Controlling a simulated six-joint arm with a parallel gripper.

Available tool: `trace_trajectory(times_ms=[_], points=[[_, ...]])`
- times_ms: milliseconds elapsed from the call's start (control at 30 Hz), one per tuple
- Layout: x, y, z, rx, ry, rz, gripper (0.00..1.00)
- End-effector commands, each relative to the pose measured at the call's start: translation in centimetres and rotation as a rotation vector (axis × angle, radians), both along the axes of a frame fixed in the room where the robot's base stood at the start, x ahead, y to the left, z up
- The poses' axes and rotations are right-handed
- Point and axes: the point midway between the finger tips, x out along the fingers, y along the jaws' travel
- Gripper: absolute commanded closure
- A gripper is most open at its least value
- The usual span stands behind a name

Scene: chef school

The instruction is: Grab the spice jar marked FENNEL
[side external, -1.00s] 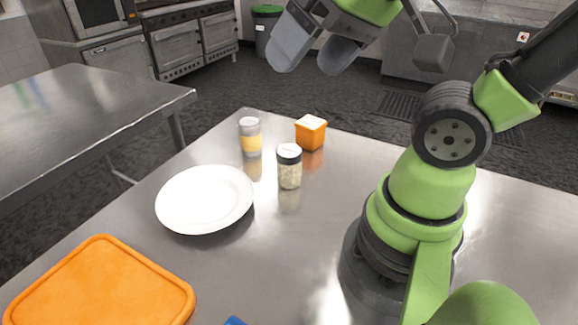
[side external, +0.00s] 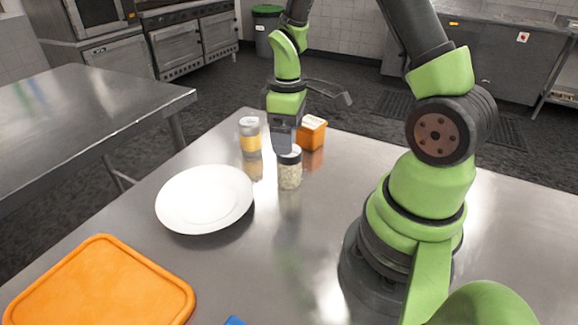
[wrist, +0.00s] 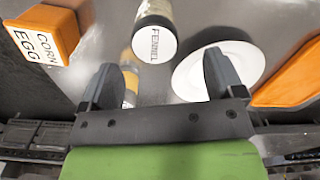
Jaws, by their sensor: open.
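The fennel jar (side external: 289,174) stands upright on the steel table, with pale contents and a dark lid. In the wrist view its white top reads FENNEL (wrist: 155,44), and it lies ahead of the fingers, near the middle. My gripper (side external: 284,146) points down beside the top of this jar in the side view, its fingers partly overlapping the lid. In the wrist view my gripper (wrist: 165,82) has its two fingers spread apart with nothing held between them. Whether a finger touches the jar cannot be told.
An orange box (side external: 312,136) marked CORN EGG (wrist: 45,38) stands right of the jar. A silver can with a yellow band (side external: 250,142) stands to its left. A white plate (side external: 204,200) and an orange board (side external: 105,285) lie nearer the camera.

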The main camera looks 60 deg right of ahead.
Motion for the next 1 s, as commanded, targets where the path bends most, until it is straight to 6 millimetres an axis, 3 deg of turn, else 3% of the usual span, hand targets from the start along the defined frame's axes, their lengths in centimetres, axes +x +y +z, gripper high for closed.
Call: trace_trajectory(times_ms=[600,933,1000], points=[[0.1,-0.6,-7.2,0.001,0.003,-0.003,0.13],[0.2,-0.6,-7.9,-0.001,-0.001,-0.002,0.13],[0.2,-0.6,-7.9,-0.001,-0.001,-0.003,0.27]])
